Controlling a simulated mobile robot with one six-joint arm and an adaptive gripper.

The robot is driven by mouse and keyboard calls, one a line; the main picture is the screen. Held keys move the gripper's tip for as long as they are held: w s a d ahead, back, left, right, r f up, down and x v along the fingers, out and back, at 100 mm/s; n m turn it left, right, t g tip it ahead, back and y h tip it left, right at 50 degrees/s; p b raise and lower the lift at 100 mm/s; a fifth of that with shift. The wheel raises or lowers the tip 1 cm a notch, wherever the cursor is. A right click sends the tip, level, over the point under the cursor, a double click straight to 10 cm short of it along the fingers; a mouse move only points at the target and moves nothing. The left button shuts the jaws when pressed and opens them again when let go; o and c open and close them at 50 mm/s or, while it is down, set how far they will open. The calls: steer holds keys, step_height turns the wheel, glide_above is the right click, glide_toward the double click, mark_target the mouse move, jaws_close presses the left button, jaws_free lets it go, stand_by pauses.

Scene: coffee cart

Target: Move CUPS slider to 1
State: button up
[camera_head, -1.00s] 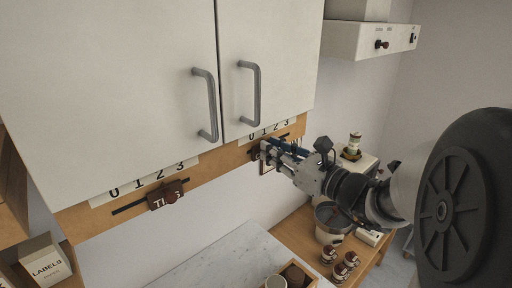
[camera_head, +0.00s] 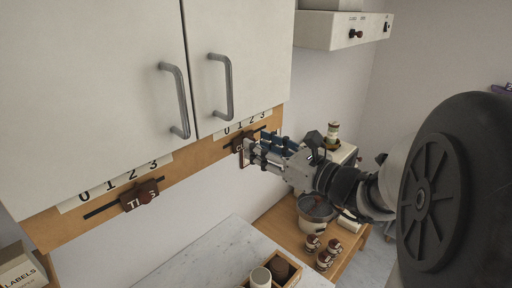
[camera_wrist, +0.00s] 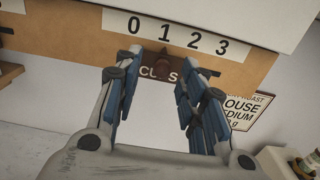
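My gripper (camera_wrist: 160,78) is open, with one finger to the left of the slider and one to the right. In the head view my gripper (camera_head: 251,152) is just in front of the slider and partly covers it. I cannot tell whether a finger touches it.
A second slider (camera_head: 139,196) sits on the rail to the left, about below its 2. The cabinet doors with grey handles (camera_head: 221,88) are just above. A pot (camera_head: 316,212) and jars (camera_head: 324,258) stand below my arm. A marble counter (camera_head: 205,258) is below the rail.

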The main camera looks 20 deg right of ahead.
steer(key=v, duration=0.9)
steer(key=shift+s, duration=0.3)
